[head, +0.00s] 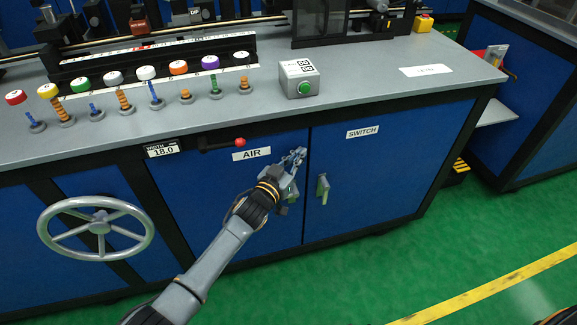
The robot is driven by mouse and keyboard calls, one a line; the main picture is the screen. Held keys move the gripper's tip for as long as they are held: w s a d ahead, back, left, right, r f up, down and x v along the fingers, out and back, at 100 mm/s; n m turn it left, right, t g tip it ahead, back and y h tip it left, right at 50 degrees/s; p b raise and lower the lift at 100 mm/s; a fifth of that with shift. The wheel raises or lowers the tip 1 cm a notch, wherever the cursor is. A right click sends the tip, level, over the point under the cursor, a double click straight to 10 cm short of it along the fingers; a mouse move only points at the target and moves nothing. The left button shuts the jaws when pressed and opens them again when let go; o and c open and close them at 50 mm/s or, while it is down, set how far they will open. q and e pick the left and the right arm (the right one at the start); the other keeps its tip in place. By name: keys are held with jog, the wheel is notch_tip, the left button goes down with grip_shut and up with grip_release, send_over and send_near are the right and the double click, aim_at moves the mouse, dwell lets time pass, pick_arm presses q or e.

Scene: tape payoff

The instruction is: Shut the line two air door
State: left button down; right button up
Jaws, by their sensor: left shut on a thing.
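The air door (200,195) is a blue cabinet panel below the bench top, with a white "AIR" label (252,154). It looks about flush with the cabinet front, though I cannot tell if a small gap is left. My left gripper (294,163) is at the door's right edge, shut on the air door handle. The gripper hides most of that handle. My right gripper is not in view.
The switch door (385,170) with its handle (322,188) is just right of my gripper. A handwheel (95,228) and a red-knobbed lever (225,143) are to the left. Colored knobs and a green-button box (299,78) stand on the bench (370,90). Green floor (400,270) is clear in front.

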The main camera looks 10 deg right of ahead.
pick_arm(q)
jog(key=v, duration=1.2)
jog(key=s+a+f+n+g+y, duration=0.3)
jog(key=s+a+f+y, duration=0.25)
jog(key=a+f, duration=0.65)
jog(key=s+a+f+n+g+y, duration=0.2)
jog(key=s+a+f+y, duration=0.35)
jog(key=f, duration=0.95)
jog(key=s+a+f+n+g+y, duration=0.1)
jog(key=s+a+f+g, duration=0.2)
jog(key=s+a+f, duration=0.5)
jog(key=s+a+f+g, duration=0.2)
jog(key=s+a+g, duration=0.1)
jog(key=s, duration=1)
jog(key=s+a+r+g+p, duration=0.1)
jog(key=s+a+p, duration=0.2)
jog(key=s+p, duration=1.2)
jog(key=shift+s+p, duration=0.35)
jog(key=shift+p, duration=0.05)
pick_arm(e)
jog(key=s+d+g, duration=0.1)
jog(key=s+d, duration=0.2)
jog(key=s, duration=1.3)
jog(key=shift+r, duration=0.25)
